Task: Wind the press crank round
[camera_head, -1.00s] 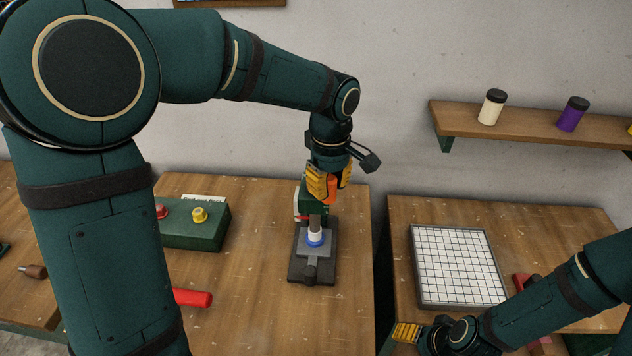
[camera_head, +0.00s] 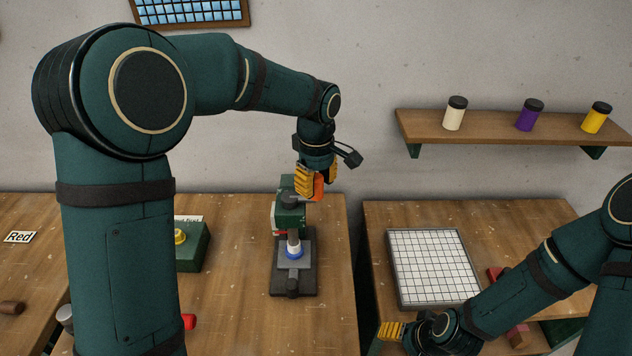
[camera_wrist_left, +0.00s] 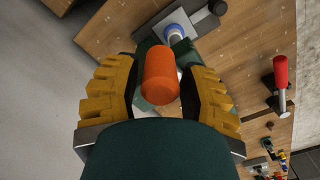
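The press (camera_head: 283,218) is green on a dark base (camera_head: 307,280), with a white and blue post (camera_head: 294,247) at its front. Its crank has an orange handle (camera_head: 318,187). My left gripper (camera_head: 319,182) is above the press with its yellow fingers on either side of the handle. In the left wrist view, the orange handle (camera_wrist_left: 161,76) stands between the fingers, with narrow gaps visible on both sides, so the gripper looks open around it. The crank arm is mostly hidden. My right gripper (camera_head: 392,330) is low at the right bench's edge, its fingers partly visible.
A green button box (camera_head: 190,250) stands left of the press, partly behind my left arm. A white gridded tray (camera_head: 432,262) lies on the right bench. A wall shelf (camera_head: 480,129) holds three jars. A gap separates the benches.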

